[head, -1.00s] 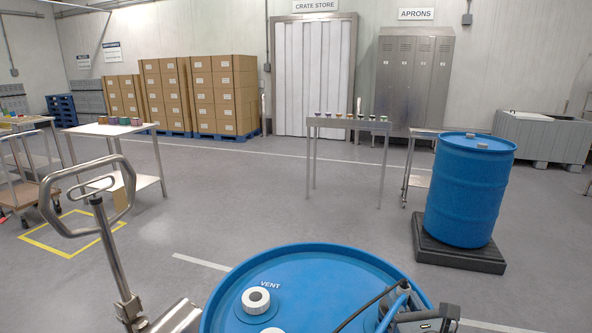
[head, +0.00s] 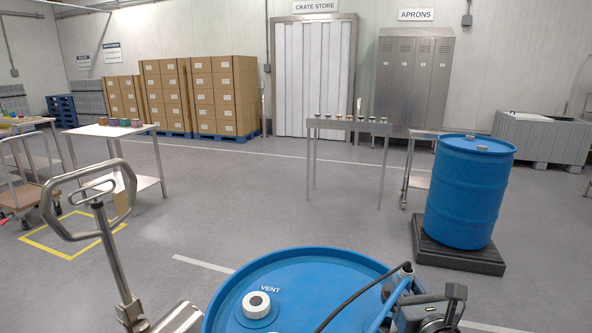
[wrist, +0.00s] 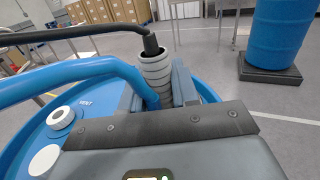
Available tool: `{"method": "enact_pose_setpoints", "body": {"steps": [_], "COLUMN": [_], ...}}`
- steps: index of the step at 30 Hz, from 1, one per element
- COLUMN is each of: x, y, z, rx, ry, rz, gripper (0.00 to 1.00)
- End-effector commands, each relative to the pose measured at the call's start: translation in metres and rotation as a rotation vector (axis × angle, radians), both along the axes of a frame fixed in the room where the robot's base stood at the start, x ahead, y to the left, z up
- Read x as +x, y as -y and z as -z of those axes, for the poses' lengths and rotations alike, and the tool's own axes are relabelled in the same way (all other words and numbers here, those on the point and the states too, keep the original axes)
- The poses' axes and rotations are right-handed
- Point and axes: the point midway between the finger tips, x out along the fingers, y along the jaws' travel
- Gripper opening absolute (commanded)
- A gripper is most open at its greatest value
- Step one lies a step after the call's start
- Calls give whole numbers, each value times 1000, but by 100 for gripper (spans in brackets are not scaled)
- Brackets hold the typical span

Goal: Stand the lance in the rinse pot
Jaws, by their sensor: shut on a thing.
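My gripper (head: 400,298) is at the right side of the blue drum's top in the head view. It is shut on the lance, whose grey ribbed grip (wrist: 155,72) stands upright between the fingers (wrist: 158,92) in the wrist view. A black cable leaves its dark top cap (wrist: 150,43), and a blue hose (wrist: 75,78) curves away from it. In the head view the lance's top (head: 406,268) shows just above the gripper. Its lower part is hidden, so I cannot tell if it is in the drum. I see no rinse pot in either view.
The near blue drum (head: 300,268) has a white vent cap (head: 256,304). A pallet-truck handle (head: 110,245) rises at its left. Another blue drum (head: 470,195) stands on a black base (head: 460,253) at right. A narrow table (head: 345,126) holds several small items. Open floor lies between.

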Motion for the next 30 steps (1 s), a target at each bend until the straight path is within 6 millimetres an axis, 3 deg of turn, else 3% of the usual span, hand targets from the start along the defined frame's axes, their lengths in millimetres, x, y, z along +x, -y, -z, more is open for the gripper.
{"method": "enact_pose_setpoints", "body": {"steps": [30], "x": [0], "y": [0], "z": [-94], "rx": [-1], "ry": [4], "rz": [-1], "gripper": [0]}}
